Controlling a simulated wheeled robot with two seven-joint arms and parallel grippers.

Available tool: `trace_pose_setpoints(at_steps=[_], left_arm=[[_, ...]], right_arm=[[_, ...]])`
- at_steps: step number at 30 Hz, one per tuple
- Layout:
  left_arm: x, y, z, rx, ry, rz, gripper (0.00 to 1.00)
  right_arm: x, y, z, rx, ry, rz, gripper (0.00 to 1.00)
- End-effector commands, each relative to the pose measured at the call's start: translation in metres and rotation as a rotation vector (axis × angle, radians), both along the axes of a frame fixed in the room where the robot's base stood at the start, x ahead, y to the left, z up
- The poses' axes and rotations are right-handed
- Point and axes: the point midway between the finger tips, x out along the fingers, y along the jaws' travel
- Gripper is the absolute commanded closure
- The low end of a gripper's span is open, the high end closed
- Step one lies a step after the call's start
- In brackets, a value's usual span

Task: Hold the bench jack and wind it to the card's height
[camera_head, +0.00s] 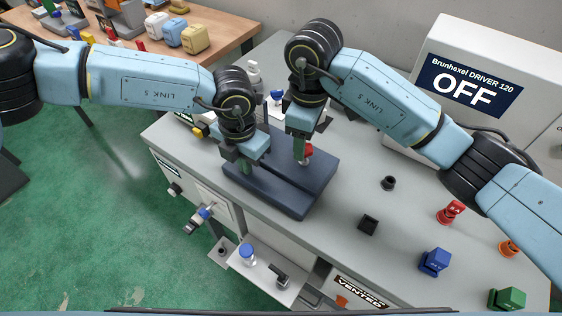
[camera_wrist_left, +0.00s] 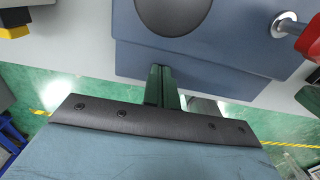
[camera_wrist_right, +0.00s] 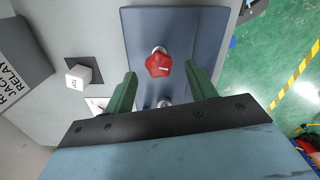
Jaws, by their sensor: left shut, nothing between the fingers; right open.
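The bench jack (camera_head: 275,198) is a dark blue-grey block on the grey bench. Its red knob (camera_head: 307,152) sits on a pale shaft at the side and also shows in the right wrist view (camera_wrist_right: 158,65). My left gripper (camera_head: 243,167) is shut and empty at the jack's near-left part. In the left wrist view its closed green fingers (camera_wrist_left: 162,88) overlap the jack's edge; contact is unclear. My right gripper (camera_head: 300,149) is open by the knob. In the right wrist view its fingers lie either side of the knob, apart from it. I cannot make out a height on any card.
A white driver box (camera_head: 470,90) reading OFF stands at the back right. Red (camera_head: 450,212), blue (camera_head: 435,262) and green (camera_head: 507,299) pieces lie at the right of the bench. A white block marked TOP (camera_wrist_right: 80,76) stands beside the jack. Bench space right of the jack is mostly clear.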

Motion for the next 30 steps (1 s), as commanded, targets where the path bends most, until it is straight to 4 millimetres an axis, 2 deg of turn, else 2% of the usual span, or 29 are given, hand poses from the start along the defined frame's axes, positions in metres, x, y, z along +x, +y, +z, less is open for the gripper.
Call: trace_pose_setpoints(at_steps=[1,10,14,17,21,30], left_arm=[[-0.004,0.002,-0.007,0.006,0.012,-0.002,1.0],[-0.004,0.002,-0.007,0.006,0.013,-0.002,1.0],[-0.004,0.002,-0.007,0.006,0.013,-0.002,1.0],[-0.005,0.002,-0.007,0.006,0.013,-0.002,1.0],[-0.005,0.002,-0.007,0.006,0.013,-0.002,1.0],[-0.005,0.002,-0.007,0.007,0.012,-0.002,1.0]], right_arm=[[0.0,0.0,0.0,0.001,0.0,0.0,0.44],[0.0,0.0,0.001,0.0,-0.002,0.011,0.44],[0.001,0.002,0.004,0.001,-0.01,0.106,0.44],[0.002,0.005,0.007,-0.002,-0.02,0.264,0.44],[0.002,0.007,0.011,-0.006,-0.027,0.563,0.44],[-0.001,0.002,0.013,-0.01,-0.011,1.113,0.44]])
